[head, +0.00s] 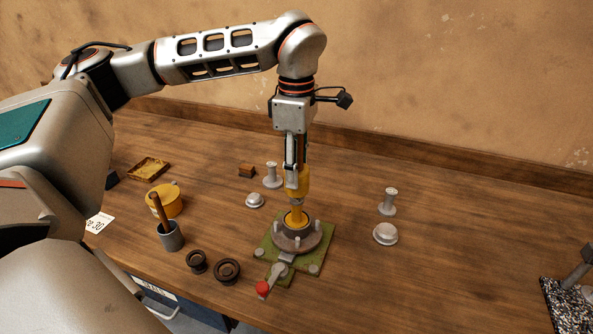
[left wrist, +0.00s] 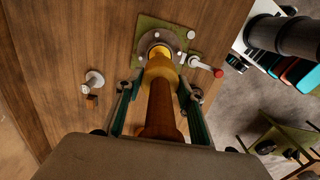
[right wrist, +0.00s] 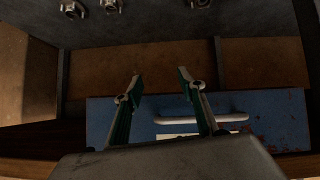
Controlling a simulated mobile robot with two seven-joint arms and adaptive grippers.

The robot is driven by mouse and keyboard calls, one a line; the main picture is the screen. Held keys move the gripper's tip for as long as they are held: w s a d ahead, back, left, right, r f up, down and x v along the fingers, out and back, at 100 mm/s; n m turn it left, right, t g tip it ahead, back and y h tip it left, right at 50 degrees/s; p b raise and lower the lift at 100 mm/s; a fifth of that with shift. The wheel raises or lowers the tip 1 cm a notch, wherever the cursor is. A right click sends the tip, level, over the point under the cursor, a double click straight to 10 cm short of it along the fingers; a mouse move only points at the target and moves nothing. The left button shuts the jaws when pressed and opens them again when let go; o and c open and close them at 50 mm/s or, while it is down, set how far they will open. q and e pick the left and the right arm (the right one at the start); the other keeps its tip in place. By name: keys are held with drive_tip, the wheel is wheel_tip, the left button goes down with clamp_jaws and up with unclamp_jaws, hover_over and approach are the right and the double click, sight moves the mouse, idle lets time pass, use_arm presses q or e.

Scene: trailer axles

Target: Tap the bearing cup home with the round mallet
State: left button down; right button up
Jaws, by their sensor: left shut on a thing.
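My left gripper (head: 296,168) points straight down over the hub and is shut on the round mallet (head: 297,184), which has a yellow head. In the left wrist view the mallet's brown part (left wrist: 160,112) lies between the two fingers (left wrist: 157,95). The mallet's yellow lower end sits at the mouth of the grey hub (head: 297,241), which is bolted upright on a green plate (head: 265,247). A dark ring rims the hub's mouth; the bearing cup is not clearly told apart from it, and contact is unclear. My right gripper (right wrist: 160,82) is open and empty, away from the bench top.
A red-tipped lever (head: 264,288) sticks out in front of the plate. Dark rings (head: 227,271), a grey pot (head: 171,238) and a yellow tin (head: 165,204) stand left. A white spool (head: 388,203) and dome (head: 385,234) stand right. Bench beyond them is mostly clear.

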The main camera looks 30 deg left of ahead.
use_arm(q)
drive_tip(key=shift+r, duration=2.45)
